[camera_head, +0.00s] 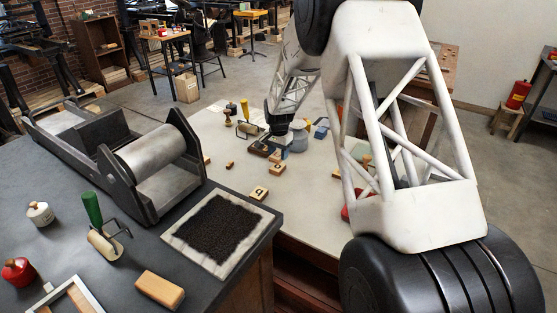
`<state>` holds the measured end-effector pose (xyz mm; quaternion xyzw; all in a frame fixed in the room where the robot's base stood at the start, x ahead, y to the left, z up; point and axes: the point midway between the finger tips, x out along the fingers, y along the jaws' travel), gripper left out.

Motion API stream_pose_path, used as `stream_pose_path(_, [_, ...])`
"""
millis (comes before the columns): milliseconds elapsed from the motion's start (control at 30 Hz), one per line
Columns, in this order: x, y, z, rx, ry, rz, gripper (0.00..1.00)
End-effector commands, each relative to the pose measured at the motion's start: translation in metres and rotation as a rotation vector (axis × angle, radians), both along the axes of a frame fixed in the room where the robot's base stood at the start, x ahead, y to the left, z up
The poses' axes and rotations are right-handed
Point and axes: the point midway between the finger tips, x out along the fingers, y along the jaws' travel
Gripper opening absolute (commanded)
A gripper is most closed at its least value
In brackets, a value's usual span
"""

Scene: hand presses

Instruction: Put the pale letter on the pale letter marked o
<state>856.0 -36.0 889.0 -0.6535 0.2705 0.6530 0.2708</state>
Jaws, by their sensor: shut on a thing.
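My gripper (277,153) is over the far, pale-topped table, small in the head view, with its fingers pointing down. It is shut on a small pale block, which looks like a pale letter and is mostly hidden by the fingers. Right below and in front of it is a pale wooden letter block (278,169) with a dark round mark that looks like an o. I cannot tell whether the held block touches it. Another pale letter block (259,194), with a mark like a 9 or b, lies nearer, at the table's front left.
A roller (248,127), a grey pot (299,137) and small blocks (229,164) stand near my gripper. The dark bench at left holds a press (150,155), an inked slab (218,232) and a green-handled brayer (104,240). My arm covers the table's right part.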

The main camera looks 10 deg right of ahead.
Motion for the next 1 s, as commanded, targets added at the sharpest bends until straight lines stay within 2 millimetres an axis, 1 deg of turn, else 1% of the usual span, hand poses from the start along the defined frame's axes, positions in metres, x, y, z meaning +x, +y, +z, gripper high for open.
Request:
stream_pose_path(200, [0.000,0.000,-0.022,0.000,0.001,0.000,0.24])
stream_pose_path(300, [0.000,0.000,-0.030,0.000,0.001,0.000,0.24])
stream_pose_path(800, [0.000,0.000,-0.035,0.000,0.001,0.000,0.24])
stream_pose_path(833, [0.000,0.000,-0.035,0.001,0.001,0.000,0.51])
stream_pose_path(967, [0.000,0.000,-0.035,0.001,0.001,0.000,0.71])
stream_pose_path(1000, [0.000,0.000,-0.035,0.001,0.001,0.000,0.72])
